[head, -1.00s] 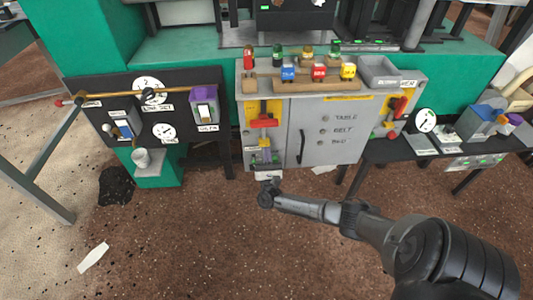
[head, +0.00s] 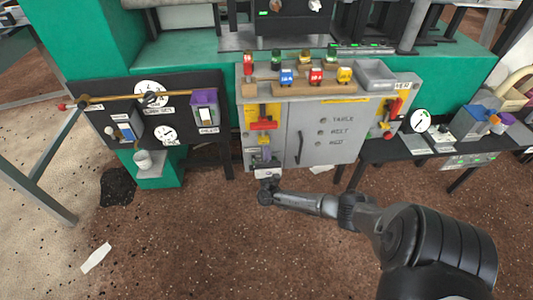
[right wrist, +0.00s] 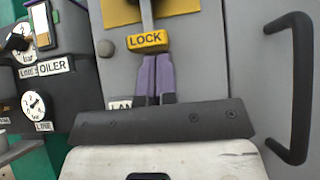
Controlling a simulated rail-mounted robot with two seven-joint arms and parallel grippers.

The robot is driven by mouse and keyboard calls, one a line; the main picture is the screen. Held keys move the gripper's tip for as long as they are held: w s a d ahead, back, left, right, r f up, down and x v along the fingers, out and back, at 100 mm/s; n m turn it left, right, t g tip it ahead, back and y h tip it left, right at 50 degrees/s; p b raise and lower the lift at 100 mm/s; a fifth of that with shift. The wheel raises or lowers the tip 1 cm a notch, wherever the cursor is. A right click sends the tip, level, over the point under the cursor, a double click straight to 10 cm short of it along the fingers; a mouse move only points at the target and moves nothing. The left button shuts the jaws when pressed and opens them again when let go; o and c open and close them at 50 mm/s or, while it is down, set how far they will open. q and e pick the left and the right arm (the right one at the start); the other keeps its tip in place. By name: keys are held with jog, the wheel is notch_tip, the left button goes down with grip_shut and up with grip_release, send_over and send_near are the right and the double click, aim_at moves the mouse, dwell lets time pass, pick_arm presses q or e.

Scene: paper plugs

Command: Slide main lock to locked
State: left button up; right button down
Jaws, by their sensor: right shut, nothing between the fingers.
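The yellow LOCK label (right wrist: 147,41) shows on the grey cabinet in the right wrist view. A grey vertical bar (right wrist: 147,14) stands directly above it, over a yellow plate. In the head view, the lock area is small below the red handle (head: 264,124); the lock's exact position cannot be told. My right gripper (head: 264,153) is in front of the cabinet's lower left part. In the right wrist view, its purple fingers (right wrist: 157,62) are together and empty, tips just below the LOCK label; contact cannot be told. They partly cover a white label. My left gripper is out of view.
The cabinet door's black handle (right wrist: 296,85) stands out right of the fingers. The dark gauge panel (head: 190,90) is at the left. Coloured padlock-like blocks (head: 316,75) sit on top of the cabinet. Open floor (head: 200,240) lies in front.

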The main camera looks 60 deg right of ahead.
pick_arm(q)
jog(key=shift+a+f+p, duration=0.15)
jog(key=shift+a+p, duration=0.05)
jog(key=shift+p, duration=0.1)
pick_arm(e)
jog(key=d+f+v, duration=0.1)
jog(key=v, duration=1.1)
jog(key=shift+w+a, duration=0.15)
jog(key=shift+f, duration=0.15)
